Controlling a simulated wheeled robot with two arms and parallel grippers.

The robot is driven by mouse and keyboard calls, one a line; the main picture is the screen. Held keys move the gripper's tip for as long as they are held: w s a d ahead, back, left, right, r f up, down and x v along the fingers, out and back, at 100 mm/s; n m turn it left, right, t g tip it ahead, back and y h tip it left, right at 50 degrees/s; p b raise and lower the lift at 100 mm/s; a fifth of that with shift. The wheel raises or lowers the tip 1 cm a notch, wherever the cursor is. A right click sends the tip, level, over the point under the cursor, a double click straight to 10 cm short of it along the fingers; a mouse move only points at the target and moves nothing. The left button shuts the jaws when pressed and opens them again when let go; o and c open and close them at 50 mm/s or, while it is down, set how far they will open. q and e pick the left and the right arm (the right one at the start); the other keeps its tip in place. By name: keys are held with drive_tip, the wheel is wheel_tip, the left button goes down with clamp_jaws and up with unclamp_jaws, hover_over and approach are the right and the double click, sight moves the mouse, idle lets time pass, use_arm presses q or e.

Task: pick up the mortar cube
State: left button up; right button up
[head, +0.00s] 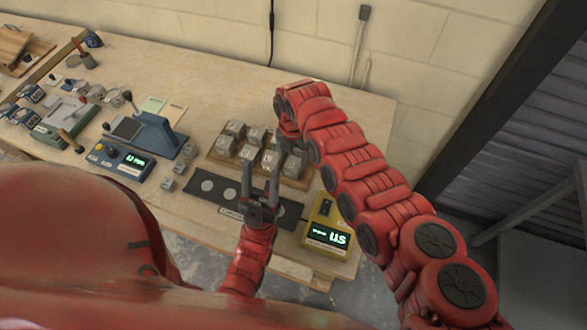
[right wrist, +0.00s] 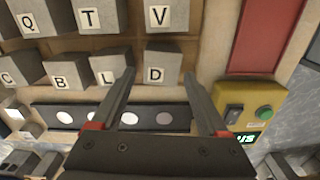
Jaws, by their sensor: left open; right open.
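Grey mortar cubes with white letter labels stand in rows on a wooden tray (head: 217,157); which one is meant I cannot tell. In the right wrist view the cube lettered D (right wrist: 157,68) is ahead of my open right gripper (right wrist: 160,74), roughly between its fingertips in the picture. No cube is visibly held. In the head view my right wrist is over the tray's back right, and its fingers are mostly hidden. My left gripper (head: 261,172) is open, its fingers reaching across the black strip toward the front cubes. Contact cannot be told.
A black strip (right wrist: 45,115) with pale discs lies before the tray. A yellow device (head: 314,232) with a lit display stands right of it. A blue device (head: 124,163), a blue press (head: 155,133) and loose small cubes are to the left. The wall is behind.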

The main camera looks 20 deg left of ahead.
sight(294, 163)
wheel_tip(294, 163, down, 4)
drive_tip(key=shift+d+f+b, duration=0.15)
drive_tip(key=shift+f+b, duration=0.1)
drive_tip(key=shift+b, duration=0.9)
drive_tip(key=shift+w+r, duration=0.1)
drive_tip(key=shift+r, duration=0.05)
drive_tip(key=shift+c, duration=0.6)
clamp_jaws()
